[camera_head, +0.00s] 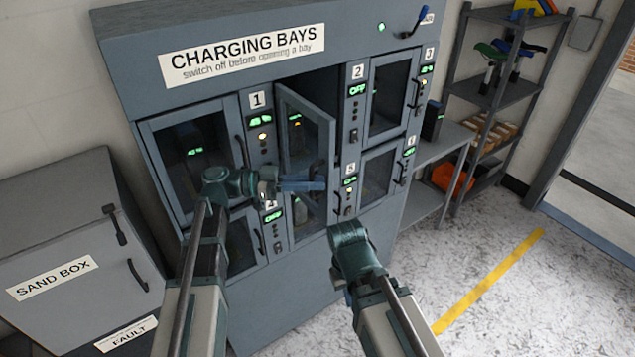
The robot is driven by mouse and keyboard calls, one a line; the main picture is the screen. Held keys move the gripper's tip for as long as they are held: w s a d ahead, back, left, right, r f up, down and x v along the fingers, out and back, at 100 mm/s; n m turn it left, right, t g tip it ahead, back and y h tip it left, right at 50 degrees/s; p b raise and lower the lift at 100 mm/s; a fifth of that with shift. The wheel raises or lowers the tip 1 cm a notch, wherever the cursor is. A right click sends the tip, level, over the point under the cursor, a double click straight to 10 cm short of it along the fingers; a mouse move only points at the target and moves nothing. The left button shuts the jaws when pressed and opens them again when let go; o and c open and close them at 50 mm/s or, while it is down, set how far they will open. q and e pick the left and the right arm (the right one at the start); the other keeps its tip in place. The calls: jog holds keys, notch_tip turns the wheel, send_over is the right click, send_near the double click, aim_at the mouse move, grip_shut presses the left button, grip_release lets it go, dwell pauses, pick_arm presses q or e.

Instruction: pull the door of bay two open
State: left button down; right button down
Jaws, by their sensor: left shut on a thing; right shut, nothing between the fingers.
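The door of bay two (304,130) is a grey-framed glass door between the labels 1 and 2. It stands partly open, swung out from its left side, with a dark gap at its right. The label 2 (357,72) has a green display (357,90) below it that reads OFF. My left gripper (303,185) is shut at the lower part of this door. It seems to hold the door's handle, which is hidden behind the fingers. My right gripper (345,231) is shut and empty, lower and to the right, in front of the lower bays; its fingertips are mostly hidden.
The bay one door (195,155) and the bay three door (391,95) look shut. A grey sand box (70,245) stands at the left. A shelf rack (489,95) stands at the right. The floor (530,300) at the lower right, with a yellow line (488,282), is clear.

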pick_arm(q)
jog(key=shift+s+a+f, duration=0.15)
jog(key=shift+s+a, duration=0.05)
jog(key=shift+a, duration=0.15)
jog(key=c, duration=1.2)
grip_release()
jog(key=shift+s, duration=0.15)
jog(key=shift+o, duration=0.2)
jog(key=shift+w+a+r, duration=0.1)
jog(key=shift+w+r, duration=0.1)
jog(key=shift+w, duration=0.05)
jog(key=a, duration=0.7)
jog(key=shift+s+a, duration=0.15)
jog(key=shift+s, duration=0.15)
